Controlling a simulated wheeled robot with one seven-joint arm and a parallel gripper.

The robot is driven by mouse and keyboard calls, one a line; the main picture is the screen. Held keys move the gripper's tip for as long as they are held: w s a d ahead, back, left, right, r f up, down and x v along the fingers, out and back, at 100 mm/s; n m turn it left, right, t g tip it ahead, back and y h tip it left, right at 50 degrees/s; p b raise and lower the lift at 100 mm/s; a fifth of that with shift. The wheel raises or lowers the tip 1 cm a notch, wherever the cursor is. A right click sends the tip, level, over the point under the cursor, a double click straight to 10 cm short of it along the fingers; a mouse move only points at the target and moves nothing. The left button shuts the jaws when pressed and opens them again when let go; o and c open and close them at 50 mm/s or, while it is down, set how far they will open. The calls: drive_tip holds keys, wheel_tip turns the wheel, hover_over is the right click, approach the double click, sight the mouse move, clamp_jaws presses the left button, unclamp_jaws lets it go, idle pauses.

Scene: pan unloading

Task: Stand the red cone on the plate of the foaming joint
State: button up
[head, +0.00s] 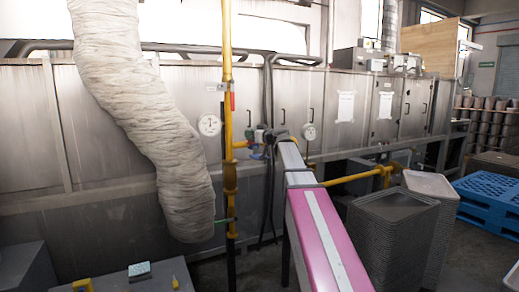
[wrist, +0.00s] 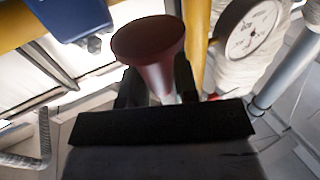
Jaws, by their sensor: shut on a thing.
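The dark red cone (wrist: 150,45) is in the wrist view, with its wide round end toward the top of the picture and away from my gripper. It narrows down between the dark fingers of my gripper (wrist: 158,85), which are shut on its narrow part. The fingers hide some of the narrow end. I cannot make out the cone or my gripper clearly in the head view. I cannot pick out the plate of the foaming joint for certain in either view.
A yellow pipe (head: 229,110) stands beside a hanging fabric duct (head: 165,120). A grey box top (head: 120,284) at lower left bears a blue-and-white block (head: 139,270). Stacked trays (head: 393,235) and a blue pallet (head: 490,200) stand right. The wrist view shows a gauge (wrist: 250,30) and a blue body (wrist: 75,18).

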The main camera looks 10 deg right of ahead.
drive_tip(key=d, duration=0.1)
drive_tip(key=d+f, duration=0.1)
drive_tip(key=w+d+f, duration=0.1)
drive_tip(key=d, duration=0.1)
drive_tip(key=shift+f, duration=2.25)
drive_tip(key=shift+f, duration=0.1)
drive_tip(key=o, duration=0.9)
drive_tip(key=shift+s+d, duration=0.1)
drive_tip(key=shift+s, duration=0.05)
drive_tip(key=v, duration=1.1)
drive_tip(key=shift+s+d, duration=0.2)
